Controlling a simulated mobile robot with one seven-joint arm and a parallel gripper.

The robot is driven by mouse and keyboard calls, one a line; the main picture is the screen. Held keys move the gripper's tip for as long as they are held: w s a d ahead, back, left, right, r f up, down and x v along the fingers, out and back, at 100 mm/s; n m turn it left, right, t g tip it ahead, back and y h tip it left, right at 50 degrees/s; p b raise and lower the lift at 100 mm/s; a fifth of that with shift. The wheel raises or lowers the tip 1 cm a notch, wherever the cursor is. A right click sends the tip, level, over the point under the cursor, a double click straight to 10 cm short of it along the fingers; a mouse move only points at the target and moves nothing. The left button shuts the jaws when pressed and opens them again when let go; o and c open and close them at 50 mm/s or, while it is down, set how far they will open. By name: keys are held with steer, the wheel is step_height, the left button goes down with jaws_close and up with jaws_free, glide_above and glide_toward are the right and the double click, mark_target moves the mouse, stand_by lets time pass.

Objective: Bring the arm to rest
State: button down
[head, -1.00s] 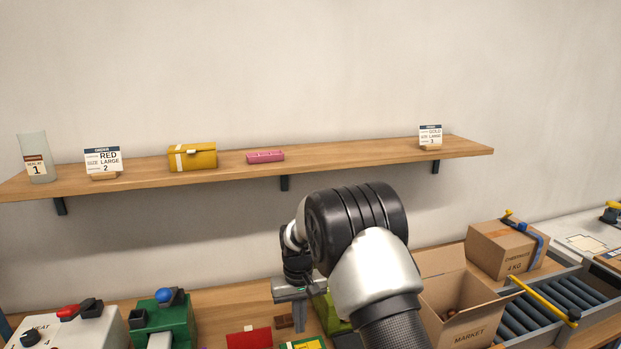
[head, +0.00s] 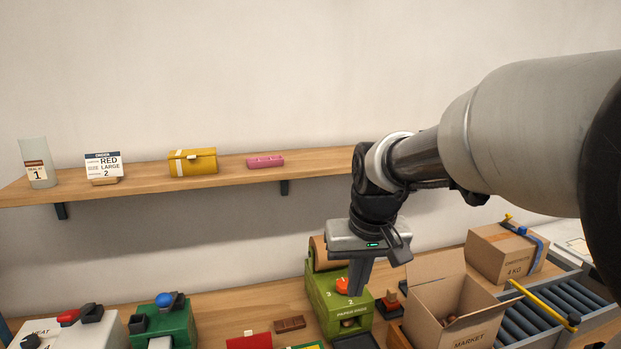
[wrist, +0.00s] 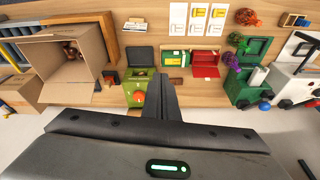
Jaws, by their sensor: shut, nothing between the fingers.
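My gripper (head: 357,277) hangs fingers down at the end of my arm, above and in front of the green paper-bag box (head: 323,303) with its orange knob. The fingers are together and hold nothing. In the wrist view my gripper (wrist: 159,100) points toward the bench, and its fingers cover part of the bench top next to the green box (wrist: 137,90). My arm reaches in from the right of the head view and hides the right end of the shelf.
An open market carton (head: 455,312) stands right of my gripper, beside a roller conveyor (head: 540,318) and a closed carton (head: 500,252). The wall shelf (head: 230,180) holds a yellow box (head: 193,162) and a pink bar (head: 265,162). Machines (head: 165,325) stand at left.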

steer(key=s+d+r+t, duration=0.1)
steer(key=s+d, duration=0.1)
steer(key=s, duration=0.7)
steer(key=s+d+r+m+t, duration=0.1)
steer(key=s+d+r, duration=0.1)
steer(key=s, duration=0.6)
steer(key=shift+s+d+r+t+h, duration=0.15)
steer(key=shift+s+d+t+h, duration=0.2)
steer(key=shift+d, duration=0.5)
